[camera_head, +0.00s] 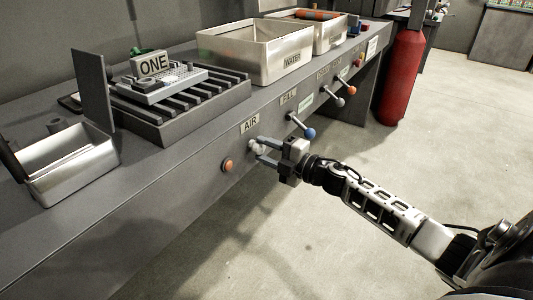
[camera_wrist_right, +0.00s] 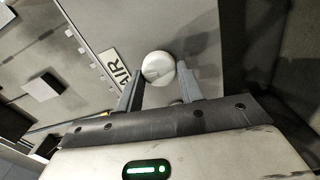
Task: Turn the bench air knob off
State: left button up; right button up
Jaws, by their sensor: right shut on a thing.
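The bench air knob (camera_head: 257,146) is a pale round knob on the bench's front face, just below the "AIR" label (camera_head: 250,125). In the right wrist view the knob (camera_wrist_right: 158,67) is round and whitish, at the tips of the fingers, with the "AIR" label (camera_wrist_right: 114,69) to its left. My right gripper (camera_head: 265,151) reaches in from the right and is shut on the knob, one finger on either side (camera_wrist_right: 161,88). Part of the knob is hidden by the fingers in the head view. My left gripper is not in view.
An orange button (camera_head: 227,165) sits left of the knob. A blue-tipped lever (camera_head: 309,133) sticks out to the right, with more levers beyond. A slatted rack (camera_head: 180,125), an open metal box (camera_head: 100,178) and a "WATER" bin (camera_head: 225,46) stand on the bench. Floor in front is clear.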

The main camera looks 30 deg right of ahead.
jog(key=shift+f+n, duration=0.1)
jog(key=shift+n, duration=0.6)
jog(key=o, duration=1)
jog(key=shift+c, duration=0.2)
jog(key=shift+s, duration=0.1)
jog(key=v, duration=1.5)
jog(key=shift+s+d, duration=0.2)
jog(key=shift+s, duration=0.15)
